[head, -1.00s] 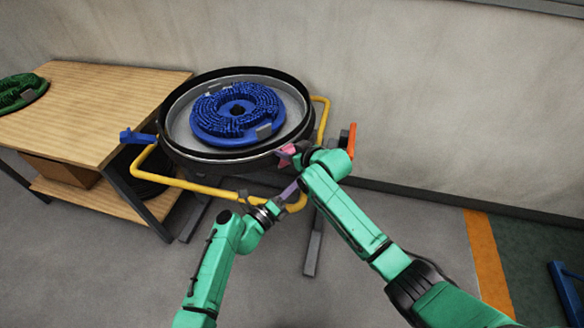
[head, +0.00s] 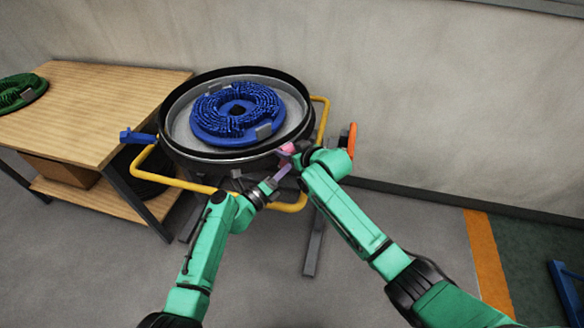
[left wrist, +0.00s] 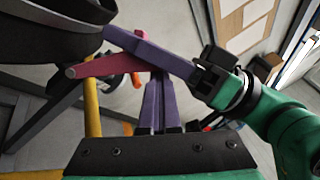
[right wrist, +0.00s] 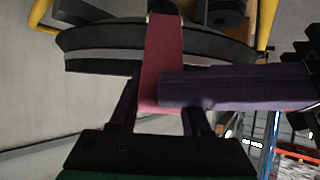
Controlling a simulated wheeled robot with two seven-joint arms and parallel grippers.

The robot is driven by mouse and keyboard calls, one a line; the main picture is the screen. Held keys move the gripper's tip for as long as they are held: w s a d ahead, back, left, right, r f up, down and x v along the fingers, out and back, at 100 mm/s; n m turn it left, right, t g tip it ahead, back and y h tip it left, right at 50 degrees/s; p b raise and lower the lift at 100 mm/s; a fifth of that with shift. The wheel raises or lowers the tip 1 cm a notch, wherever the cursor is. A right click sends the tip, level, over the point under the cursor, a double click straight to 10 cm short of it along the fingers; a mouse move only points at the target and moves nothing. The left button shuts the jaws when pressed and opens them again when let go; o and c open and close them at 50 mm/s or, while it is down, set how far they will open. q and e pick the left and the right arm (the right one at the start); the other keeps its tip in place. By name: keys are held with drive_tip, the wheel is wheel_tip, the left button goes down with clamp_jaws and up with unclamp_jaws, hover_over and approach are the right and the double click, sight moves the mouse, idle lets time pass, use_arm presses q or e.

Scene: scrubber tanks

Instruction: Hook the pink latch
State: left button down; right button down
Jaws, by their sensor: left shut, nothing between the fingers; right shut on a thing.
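The pink latch (head: 287,148) is at the front right of the round tank (head: 170,146), just below its rim. It also shows in the left wrist view (left wrist: 95,68) and as a flat strip in the right wrist view (right wrist: 161,50). My right gripper (head: 291,155) is shut on the latch, its jaws partly hidden by its own arm in the head view. My left gripper (head: 287,168), with purple fingers, is shut and empty just below the latch. In the right wrist view its fingers cross in front of the strip; I cannot tell whether they touch it.
A blue brush disc (head: 208,133) lies in the tank. A yellow tube frame (head: 180,184) surrounds the tank. A blue handle (head: 138,136) sticks out left, an orange part (head: 351,140) right. A wooden table (head: 100,120) with a green brush (head: 18,90) stands left.

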drive_tip(key=c, duration=0.5)
unclamp_jaws()
drive_tip(key=shift+o, duration=0.7)
use_arm(q)
drive_tip(key=shift+w+a+r, duration=0.25)
drive_tip(key=shift+w, duration=0.05)
use_arm(e)
drive_tip(key=shift+a+f, duration=0.15)
use_arm(q)
drive_tip(key=shift+s+d, duration=0.1)
use_arm(e)
drive_tip(key=shift+s, duration=0.15)
